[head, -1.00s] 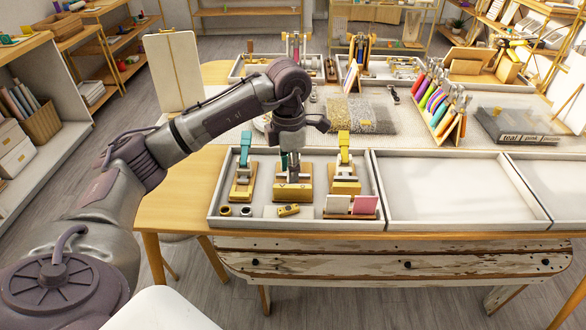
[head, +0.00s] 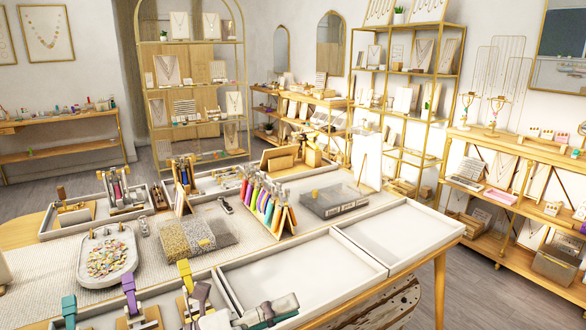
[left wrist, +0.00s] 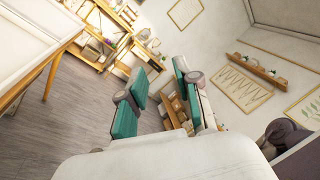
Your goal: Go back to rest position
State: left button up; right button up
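My left gripper (head: 268,312) shows at the bottom of the head view, pale grey with teal finger pads, in front of the empty white tray section. In the left wrist view, the left gripper (left wrist: 160,78) has its two teal fingers apart, with nothing between them. Beyond them are floor, shelves and wall. My right gripper is in neither view now.
Lever presses with teal (head: 69,308), purple (head: 130,292) and yellow (head: 186,273) handles stand left of the gripper. Empty trays (head: 385,268) lie to the right. A bowl of charms (head: 82,280) and a coloured rack (head: 268,207) are farther back.

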pick_arm(q)
jog(key=w+a+f+n+t+y, duration=0.1)
jog(key=w+a+n+t+y, duration=0.1)
jog(key=a+n+t+y, duration=0.6)
jog(key=w+a+n+t+y, duration=0.1)
jog(key=a+n+t+y, duration=0.3)
jog(key=n, duration=0.9)
jog(key=s+a+f+n+g+y, duration=0.3)
jog(key=a+f+n+y, duration=0.15)
jog(key=f, duration=0.35)
jog(key=s+a+f+n+g+y, duration=0.2)
jog(key=s+a+f+n+y, duration=0.1)
jog(key=f+n, duration=0.35)
jog(key=s+f+n+g, duration=0.2)
jog(key=s+f+g, duration=0.35)
jog(key=s, duration=0.45)
jog(key=s+f+n+g, duration=0.1)
jog(key=s+f+g, duration=0.5)
jog(key=s, duration=0.4)
jog(key=s+d+f+x, duration=0.1)
jog(key=s+x, duration=0.2)
jog(key=x, duration=1)
jog(key=s+d+x, duration=0.1)
jog(key=s+x, duration=0.1)
jog(key=x, duration=1)
jog(key=s+a+f+g, duration=0.1)
jog(key=s+a+f, duration=0.1)
jog(key=s+f, duration=1.6)
jog(key=shift+a+h, duration=0.35)
jog(key=shift+a, duration=0.05)
